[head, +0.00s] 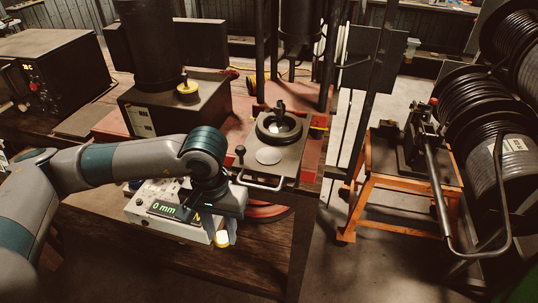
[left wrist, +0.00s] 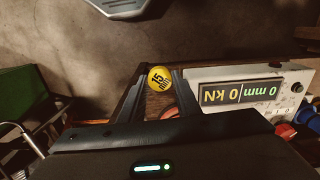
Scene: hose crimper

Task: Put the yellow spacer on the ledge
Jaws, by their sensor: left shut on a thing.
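The yellow spacer (left wrist: 159,78), a small disc marked "15 mm", sits between the fingertips of my left gripper (left wrist: 159,84) in the left wrist view. In the head view the spacer (head: 222,238) shows as a small yellow-and-white piece below my left gripper (head: 221,226), at the front edge of the white readout box. The gripper is shut on it. The frames do not make clear which surface is the ledge. My right gripper is in neither view.
The white readout box (head: 165,212), showing 0 mm, is close beside my left gripper. Behind it stands a die plate with a round opening (head: 279,127) and a front handle (head: 262,184). A yellow knobbed piece (head: 187,91) sits on a dark box. An orange stand (head: 372,190) is at right.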

